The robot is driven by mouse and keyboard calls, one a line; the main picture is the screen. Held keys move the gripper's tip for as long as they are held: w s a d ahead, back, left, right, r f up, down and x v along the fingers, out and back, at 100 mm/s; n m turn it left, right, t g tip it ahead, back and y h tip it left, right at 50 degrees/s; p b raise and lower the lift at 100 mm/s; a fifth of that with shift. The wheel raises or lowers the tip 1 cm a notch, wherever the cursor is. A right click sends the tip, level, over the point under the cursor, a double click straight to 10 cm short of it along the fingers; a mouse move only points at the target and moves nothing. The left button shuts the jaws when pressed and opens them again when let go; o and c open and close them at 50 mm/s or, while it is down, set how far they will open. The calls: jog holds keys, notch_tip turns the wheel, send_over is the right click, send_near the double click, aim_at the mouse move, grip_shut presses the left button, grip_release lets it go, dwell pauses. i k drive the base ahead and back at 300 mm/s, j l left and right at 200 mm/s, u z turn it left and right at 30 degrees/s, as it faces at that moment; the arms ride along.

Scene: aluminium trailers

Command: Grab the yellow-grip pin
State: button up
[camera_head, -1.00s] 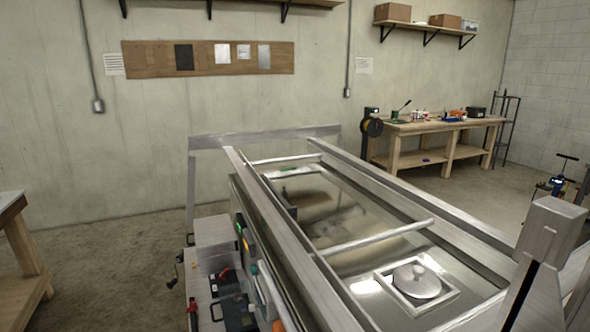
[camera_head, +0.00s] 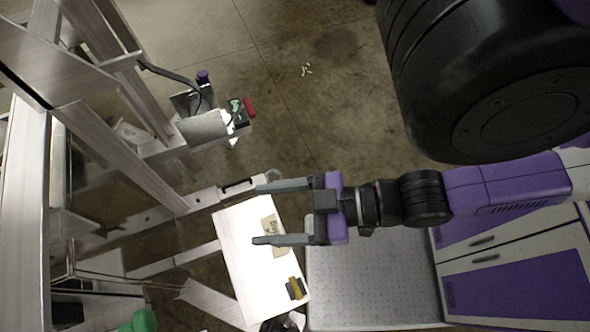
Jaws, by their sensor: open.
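My gripper (camera_head: 260,214) is open and empty, its two fingers pointing left over a bright white panel (camera_head: 238,240). A small yellow and black object (camera_head: 295,287) is at the panel's lower right, below and to the right of the lower finger. It is too small to tell whether it is the yellow-grip pin. A tan card or label (camera_head: 275,236) with dark marks shows on the panel, beside the lower finger and partly behind it.
Aluminium trailer beams (camera_head: 120,150) fill the left side. A small ledge with a red and green item (camera_head: 240,110) stands above the panel. A green rounded object (camera_head: 140,322) is at the bottom left. Concrete floor (camera_head: 290,110) is open at the upper middle.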

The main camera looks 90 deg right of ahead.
aim_at(296, 289)
jog(key=k+j, duration=0.1)
jog(key=j, duration=0.3)
jog(key=k+j+u, duration=0.1)
jog(key=j, duration=0.65)
jog(key=k+z, duration=0.35)
jog(key=k+l, duration=0.05)
jog(key=k, duration=0.05)
